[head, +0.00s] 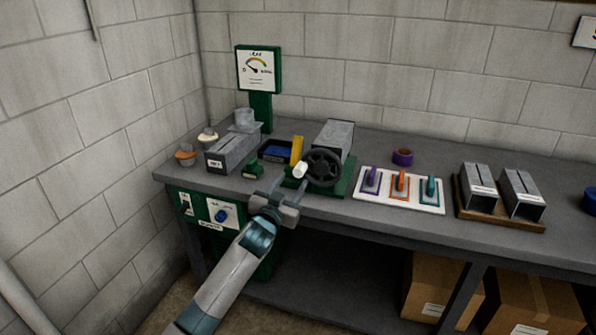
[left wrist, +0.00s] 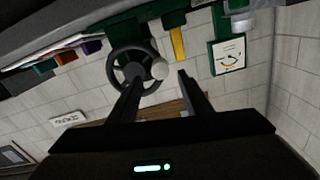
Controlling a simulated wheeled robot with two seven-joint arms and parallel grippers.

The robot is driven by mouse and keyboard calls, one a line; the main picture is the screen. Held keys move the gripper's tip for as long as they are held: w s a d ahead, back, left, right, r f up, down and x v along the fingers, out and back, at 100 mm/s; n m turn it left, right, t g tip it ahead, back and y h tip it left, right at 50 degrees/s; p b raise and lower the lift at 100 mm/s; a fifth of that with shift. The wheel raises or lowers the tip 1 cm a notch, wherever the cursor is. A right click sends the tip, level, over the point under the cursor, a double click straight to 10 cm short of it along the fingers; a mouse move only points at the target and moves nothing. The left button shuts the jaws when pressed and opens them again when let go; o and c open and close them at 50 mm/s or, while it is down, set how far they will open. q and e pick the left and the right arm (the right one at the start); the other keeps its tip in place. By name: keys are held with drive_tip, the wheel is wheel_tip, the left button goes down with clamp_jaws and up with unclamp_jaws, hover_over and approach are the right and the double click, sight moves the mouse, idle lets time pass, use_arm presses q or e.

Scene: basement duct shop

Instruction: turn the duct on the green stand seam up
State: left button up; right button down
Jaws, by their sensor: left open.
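The grey duct (head: 335,136) lies on the green stand (head: 343,187) on the bench, behind a black handwheel (head: 325,180). No seam can be made out on its visible top. The wheel has a white knob (head: 299,170) on its left side. My left gripper (head: 290,183) is open and empty, just in front of and below the knob. In the left wrist view, which looks upside down, the wheel (left wrist: 116,53) and the knob (left wrist: 160,69) show beyond the two open fingers (left wrist: 158,80); the knob lies between their tips, but contact cannot be told. My right gripper is not in view.
A yellow upright piece (head: 297,148) and a blue tray (head: 276,151) stand left of the wheel. A long grey box (head: 232,150) and a green-framed gauge (head: 258,70) are further left. Right are a white board (head: 386,202) with coloured-handled tools and two ducts (head: 480,189) on wood.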

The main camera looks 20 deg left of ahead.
sight(298, 173)
use_arm(q)
drive_tip(key=w, duration=0.5)
drive_tip(key=shift+p, duration=0.3)
drive_tip(key=shift+w+d, duration=0.1)
drive_tip(key=shift+w, duration=0.65)
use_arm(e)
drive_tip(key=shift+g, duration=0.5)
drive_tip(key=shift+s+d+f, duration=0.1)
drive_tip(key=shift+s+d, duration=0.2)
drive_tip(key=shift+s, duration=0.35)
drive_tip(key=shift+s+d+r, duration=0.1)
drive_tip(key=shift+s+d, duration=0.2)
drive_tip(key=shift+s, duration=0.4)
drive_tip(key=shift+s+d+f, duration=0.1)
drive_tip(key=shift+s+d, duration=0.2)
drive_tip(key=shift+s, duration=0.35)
use_arm(q)
drive_tip(key=c, duration=0.9)
clamp_jaws()
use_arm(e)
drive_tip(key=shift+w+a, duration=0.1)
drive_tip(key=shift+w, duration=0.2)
